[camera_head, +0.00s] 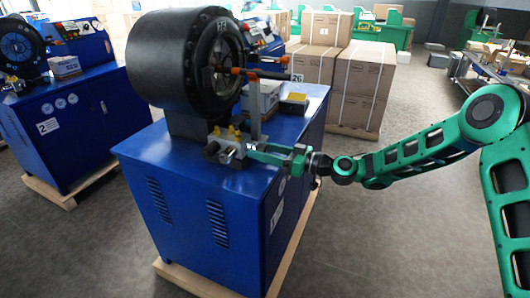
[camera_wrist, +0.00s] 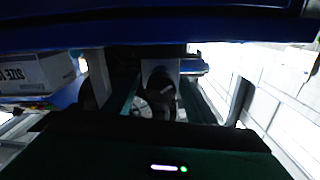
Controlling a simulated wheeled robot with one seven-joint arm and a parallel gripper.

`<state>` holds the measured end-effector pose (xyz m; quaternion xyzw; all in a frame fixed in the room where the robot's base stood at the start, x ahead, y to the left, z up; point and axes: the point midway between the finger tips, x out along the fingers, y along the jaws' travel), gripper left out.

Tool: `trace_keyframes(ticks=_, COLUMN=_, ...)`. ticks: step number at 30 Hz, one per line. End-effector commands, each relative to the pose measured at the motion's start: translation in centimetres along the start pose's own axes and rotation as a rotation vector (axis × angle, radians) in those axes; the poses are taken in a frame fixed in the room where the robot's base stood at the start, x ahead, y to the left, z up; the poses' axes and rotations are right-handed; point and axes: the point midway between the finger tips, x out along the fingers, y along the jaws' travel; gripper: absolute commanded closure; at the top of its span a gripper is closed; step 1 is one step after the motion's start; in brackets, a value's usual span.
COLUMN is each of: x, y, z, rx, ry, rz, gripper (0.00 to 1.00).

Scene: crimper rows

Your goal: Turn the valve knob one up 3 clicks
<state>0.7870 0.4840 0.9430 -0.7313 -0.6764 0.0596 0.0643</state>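The blue crimping machine (camera_head: 190,190) stands in the middle of the head view with a metal valve block (camera_head: 228,152) at the near right of its top. My green gripper (camera_head: 254,151) reaches in from the right and its tips are at this block. In the wrist view a black knob (camera_wrist: 160,88) with a pale marked dial (camera_wrist: 150,106) lies between the fingers of my gripper (camera_wrist: 166,98). The fingers look spread, with a gap on each side of the knob. The knob is dark, so its setting cannot be read. In the head view my fingers hide it.
A large black crimping head (camera_head: 160,60) stands on the machine. An upright grey post (camera_head: 254,105) with orange-tipped rods rises beside the valve block. Stacked cartons (camera_head: 365,80) stand farther back. The floor at right is clear below my arm.

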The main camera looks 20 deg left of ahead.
Motion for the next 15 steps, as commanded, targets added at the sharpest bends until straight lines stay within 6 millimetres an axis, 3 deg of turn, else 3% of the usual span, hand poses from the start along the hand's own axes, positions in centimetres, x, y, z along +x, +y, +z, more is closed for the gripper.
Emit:
trace_keyframes(ticks=1, x=-0.01, y=-0.01, z=-0.01, rx=0.000, ry=0.000, rz=0.000, gripper=0.61)
trace_keyframes(ticks=5, x=-0.02, y=0.01, z=-0.01, rx=0.000, ry=0.000, rz=0.000, gripper=0.90)
trace_keyframes(ticks=15, x=-0.11, y=0.14, z=-0.02, rx=0.031, ry=0.000, rz=0.002, gripper=0.90)
